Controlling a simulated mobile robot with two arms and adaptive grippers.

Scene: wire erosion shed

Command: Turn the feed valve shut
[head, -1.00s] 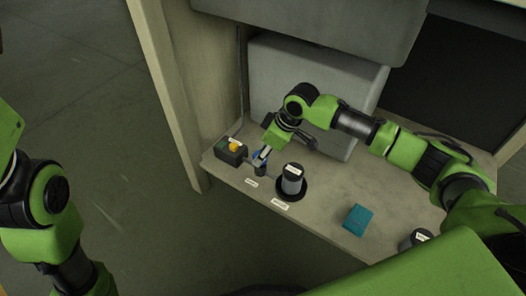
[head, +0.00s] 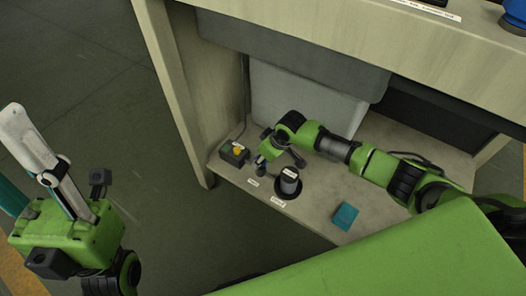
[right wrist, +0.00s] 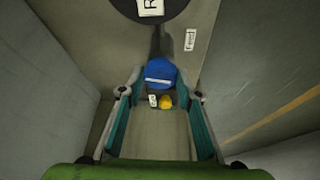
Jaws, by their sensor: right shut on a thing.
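The feed valve has a round blue knob with a white stripe (right wrist: 160,73) in the right wrist view. It stands on a dark stem beside a small label that seems to read "Feed" (right wrist: 190,40). My right gripper (right wrist: 160,85) is shut on the knob, with one finger at each side. In the head view my right gripper (head: 263,159) hides most of the valve, near the shelf's front left. My left gripper (head: 22,150) is raised at the left edge, away from the shelf; its fingers look apart and empty, partly cut off by the frame.
A dark capped cylinder (head: 289,181) stands right of the valve on the shelf (head: 318,205). A button box with a yellow button (head: 235,152) sits to its left. A teal block (head: 344,216) lies further right. A side panel (head: 178,90) bounds the left.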

